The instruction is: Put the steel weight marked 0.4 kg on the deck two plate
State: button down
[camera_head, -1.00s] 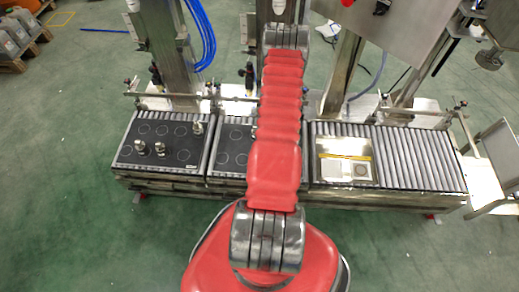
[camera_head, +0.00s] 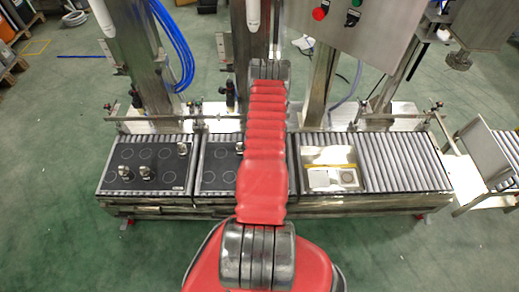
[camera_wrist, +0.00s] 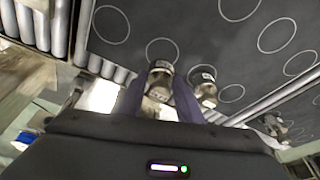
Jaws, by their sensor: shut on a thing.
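My gripper (camera_wrist: 158,98) is shut on a small steel weight (camera_wrist: 160,77) with a pale label, too small to read. It is over a dark plate (camera_wrist: 235,58) with white circles; I cannot tell whether the weight touches it. A second steel weight (camera_wrist: 203,86) stands just right of the held one. In the head view my arm hides my gripper and part of the middle plate (camera_head: 216,180); a weight (camera_head: 240,147) shows at the arm's edge.
Steel posts (camera_head: 140,70) and a control box (camera_head: 365,28) stand behind. A side table (camera_head: 487,150) is at the right.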

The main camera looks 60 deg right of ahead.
jog(key=shift+f, duration=0.4)
jog(key=shift+f, duration=2.05)
jog(key=c, duration=1.3)
grip_release()
jog(key=shift+f, duration=0.1)
jog(key=shift+o, duration=0.2)
jog(key=v, duration=1.2)
